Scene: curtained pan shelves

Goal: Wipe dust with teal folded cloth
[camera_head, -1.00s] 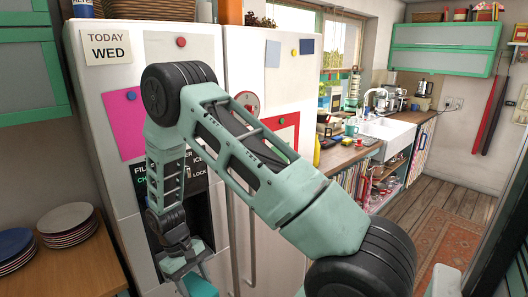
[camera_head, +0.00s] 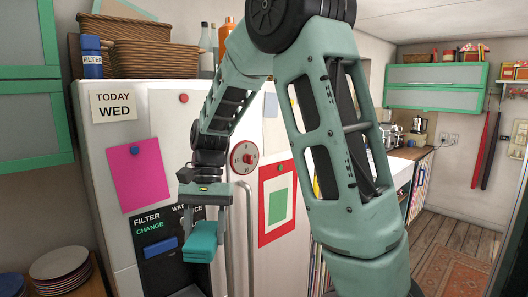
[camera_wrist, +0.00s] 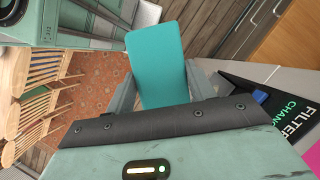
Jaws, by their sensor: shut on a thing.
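The teal folded cloth (camera_head: 201,240) is held in my gripper (camera_head: 204,222), in front of the fridge's dark dispenser panel. It also shows in the wrist view (camera_wrist: 157,62), between the two fingers of my gripper (camera_wrist: 158,88). The gripper is shut on the cloth, which hangs below the fingers. I cannot tell whether the cloth touches the fridge (camera_head: 146,98). I see no clear dust in these frames; the fridge top is partly hidden by baskets and my arm.
Wicker baskets (camera_head: 153,57), bottles (camera_head: 207,50) and a blue filter canister (camera_head: 91,57) stand on the fridge. The dispenser panel (camera_head: 160,225) and vertical handles are close to my gripper. Stacked plates (camera_head: 62,264) sit on a wooden counter at lower left. Chairs (camera_wrist: 40,65) show in the wrist view.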

